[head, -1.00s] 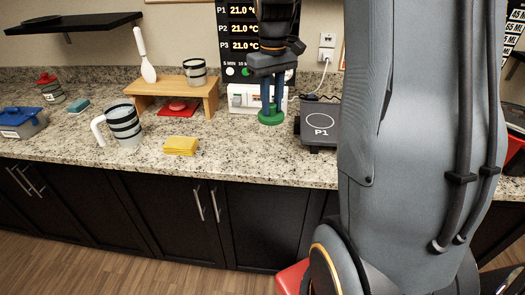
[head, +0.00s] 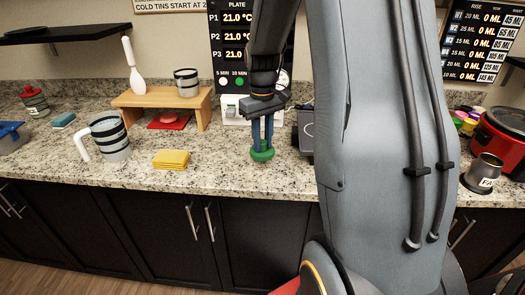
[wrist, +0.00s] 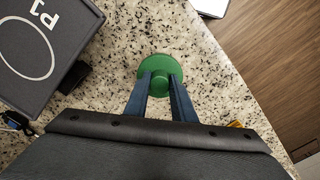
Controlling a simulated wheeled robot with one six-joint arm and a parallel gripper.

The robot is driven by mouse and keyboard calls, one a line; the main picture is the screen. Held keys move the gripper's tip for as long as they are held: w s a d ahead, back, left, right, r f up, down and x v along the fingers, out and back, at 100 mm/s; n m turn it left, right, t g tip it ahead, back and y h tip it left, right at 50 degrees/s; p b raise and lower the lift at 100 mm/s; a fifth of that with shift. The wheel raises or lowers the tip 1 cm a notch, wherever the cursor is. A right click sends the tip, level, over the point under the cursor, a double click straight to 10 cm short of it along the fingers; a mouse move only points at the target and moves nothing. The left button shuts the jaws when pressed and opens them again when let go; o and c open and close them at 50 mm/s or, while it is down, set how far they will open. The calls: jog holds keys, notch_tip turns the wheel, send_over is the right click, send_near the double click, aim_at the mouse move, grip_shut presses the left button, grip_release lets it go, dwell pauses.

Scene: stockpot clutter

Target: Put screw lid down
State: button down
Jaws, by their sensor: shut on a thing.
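The green screw lid (head: 262,155) is a round disc with a raised knob. It is at or just above the granite counter, left of the hot plate; I cannot tell whether it touches the stone. My gripper (head: 263,147) points down with its blue fingers shut on the lid's knob. In the wrist view the lid (wrist: 159,72) sits between the fingertips (wrist: 160,82), with speckled counter around it.
The dark P1 plate (head: 305,133) stands close to the right of the lid. Yellow sponges (head: 171,159), a striped jug (head: 110,138) and a wooden stand (head: 160,101) are to the left. Bare counter (head: 220,165) lies between sponges and lid. A red cooker (head: 500,135) is far right.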

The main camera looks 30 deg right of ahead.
aim_at(262, 151)
jog(key=shift+f+p, duration=0.5)
jog(key=shift+f, duration=1.6)
jog(key=c, duration=1.5)
grip_release()
jog(key=shift+f, duration=0.1)
notch_tip(262, 151, up, 12)
jog(key=b, duration=0.3)
jog(key=shift+f, duration=0.25)
jog(key=shift+a+r, duration=0.15)
jog(key=shift+r, duration=0.1)
jog(key=shift+m+t, duration=0.4)
jog(key=shift+t, duration=0.3)
jog(key=s+a+f, duration=0.3)
jog(key=s+a, duration=0.2)
jog(key=s+a+f, duration=0.3)
jog(key=s+a, duration=0.2)
jog(key=s+a+f, duration=0.4)
jog(key=s, duration=0.1)
jog(key=shift+s+a+f, duration=0.1)
jog(key=shift+a, duration=0.3)
